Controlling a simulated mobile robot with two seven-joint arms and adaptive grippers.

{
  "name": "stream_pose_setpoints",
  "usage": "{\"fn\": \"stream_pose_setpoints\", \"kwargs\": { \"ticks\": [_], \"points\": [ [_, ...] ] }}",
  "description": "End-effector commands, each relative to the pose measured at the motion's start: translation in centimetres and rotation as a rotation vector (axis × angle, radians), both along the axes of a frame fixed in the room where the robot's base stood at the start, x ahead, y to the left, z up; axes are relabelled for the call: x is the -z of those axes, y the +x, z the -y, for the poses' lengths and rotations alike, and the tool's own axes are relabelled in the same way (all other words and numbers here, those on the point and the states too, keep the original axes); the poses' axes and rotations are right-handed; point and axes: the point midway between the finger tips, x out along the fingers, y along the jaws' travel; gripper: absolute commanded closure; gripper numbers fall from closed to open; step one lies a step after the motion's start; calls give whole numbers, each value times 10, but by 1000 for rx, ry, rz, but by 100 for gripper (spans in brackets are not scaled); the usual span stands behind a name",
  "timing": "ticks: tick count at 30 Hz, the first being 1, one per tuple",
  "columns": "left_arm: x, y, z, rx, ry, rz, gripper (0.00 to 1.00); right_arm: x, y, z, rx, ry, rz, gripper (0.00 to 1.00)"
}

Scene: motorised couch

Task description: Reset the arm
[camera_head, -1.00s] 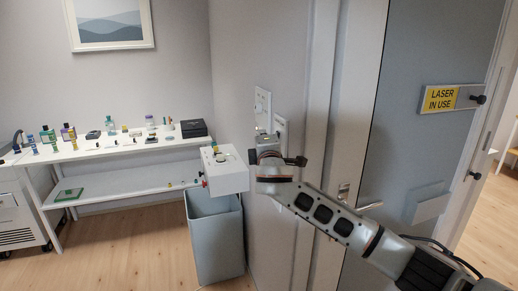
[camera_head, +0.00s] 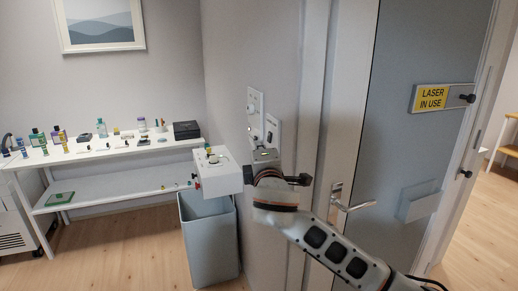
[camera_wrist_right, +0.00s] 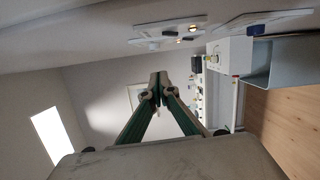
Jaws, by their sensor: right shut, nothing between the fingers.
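My right arm (camera_head: 325,240) reaches in from the bottom right of the head view, with its wrist raised in front of the wall beside the door. My right gripper (camera_head: 264,156) is small and partly hidden behind the wrist there. In the right wrist view its two green-backed fingers (camera_wrist_right: 158,80) meet at the tips, shut with nothing between them. The gripper is near two white wall panels, an upper one (camera_head: 252,104) and a lower one (camera_head: 270,132); whether it touches them I cannot tell. My left gripper is not in view.
A white wall-mounted box (camera_head: 218,180) juts out left of my wrist, above a grey bin (camera_head: 208,245). A shelf table (camera_head: 95,155) with several bottles stands farther left. The door handle (camera_head: 352,206) is right of my wrist. Wooden floor (camera_head: 115,255) is clear at front left.

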Motion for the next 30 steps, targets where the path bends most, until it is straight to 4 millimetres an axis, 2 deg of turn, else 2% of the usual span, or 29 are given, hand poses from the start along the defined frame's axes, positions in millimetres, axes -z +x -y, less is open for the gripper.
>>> {"fn": "stream_pose_setpoints", "kwargs": {
  "ticks": [5, 8, 11, 15, 17, 21, 23, 30],
  "points": [
    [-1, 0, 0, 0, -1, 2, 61, 6, 0, 0, -5, 9, -9, 100],
    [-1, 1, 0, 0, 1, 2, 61, 32, -3, 0, -22, 52, -51, 100],
    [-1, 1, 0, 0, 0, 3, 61, 79, -11, 2, -50, 141, -129, 100],
    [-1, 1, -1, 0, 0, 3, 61, 159, -33, 8, -83, 311, -257, 100],
    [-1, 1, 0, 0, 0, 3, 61, 192, -46, 11, -89, 387, -309, 100],
    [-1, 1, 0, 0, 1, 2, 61, 262, -81, 23, -87, 562, -419, 100],
    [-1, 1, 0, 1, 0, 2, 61, 290, -98, 29, -79, 635, -461, 100],
    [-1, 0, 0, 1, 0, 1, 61, 390, -180, 65, -1, 919, -598, 100]
  ]
}}
